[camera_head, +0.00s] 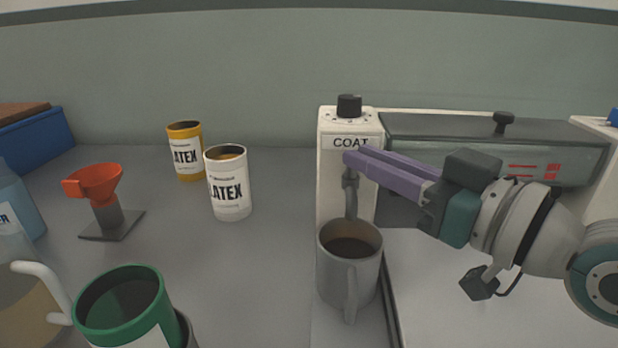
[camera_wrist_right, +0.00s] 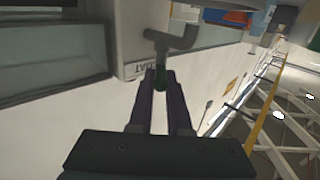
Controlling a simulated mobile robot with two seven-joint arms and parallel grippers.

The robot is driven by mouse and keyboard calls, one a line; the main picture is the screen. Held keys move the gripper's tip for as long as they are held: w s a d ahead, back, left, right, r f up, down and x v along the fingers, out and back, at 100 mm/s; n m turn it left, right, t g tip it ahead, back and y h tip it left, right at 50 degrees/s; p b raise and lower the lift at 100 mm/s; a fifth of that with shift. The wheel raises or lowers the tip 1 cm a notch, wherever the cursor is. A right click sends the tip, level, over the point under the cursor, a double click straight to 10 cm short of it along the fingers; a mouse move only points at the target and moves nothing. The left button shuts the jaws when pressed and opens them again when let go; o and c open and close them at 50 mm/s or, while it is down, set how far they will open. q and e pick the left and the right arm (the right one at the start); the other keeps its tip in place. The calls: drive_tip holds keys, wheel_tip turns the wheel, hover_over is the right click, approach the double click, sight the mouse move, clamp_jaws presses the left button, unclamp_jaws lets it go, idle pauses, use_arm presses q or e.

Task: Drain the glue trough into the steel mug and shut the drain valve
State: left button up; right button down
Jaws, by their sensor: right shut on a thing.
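The coating machine marked COAT (camera_head: 330,170) stands right of centre, with the long glue trough (camera_head: 465,128) behind my right arm. A grey drain spout (camera_head: 351,196) comes out of its front. The steel mug (camera_head: 333,285) stands upright below the spout, handle towards me, with dark brown liquid or shadow inside. My right gripper (camera_head: 352,160) reaches in from the right with purple fingers at the drain valve. My left gripper is out of view.
White LATEX can (camera_head: 230,200) and yellow LATEX can (camera_head: 186,165) stand left of the machine. A red funnel on a stand (camera_head: 97,185), a green container (camera_head: 125,300) and a jug with a white handle (camera_head: 40,280) are further left. The bench between the cans and the mug is clear.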

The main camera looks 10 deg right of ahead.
drive_tip(key=n+g+y+b, duration=0.2)
drive_tip(key=w+d+n+g+y+b, duration=0.1)
drive_tip(key=n+g+y+b, duration=0.4)
drive_tip(key=g+y+b, duration=0.1)
drive_tip(key=shift+w+d+n, duration=0.2)
drive_tip(key=shift+w+n, duration=0.05)
drive_tip(key=shift+n, duration=0.05)
drive_tip(key=shift+r+g, duration=0.1)
drive_tip(key=shift+g, duration=0.4)
drive_tip(key=c, duration=0.9)
unclamp_jaws()
drive_tip(key=shift+o, duration=0.2)
drive_tip(key=shift+d, duration=0.15)
drive_tip(key=v, duration=0.9)
drive_tip(key=shift+d+b, duration=0.3)
drive_tip(key=shift+b, duration=0.15)
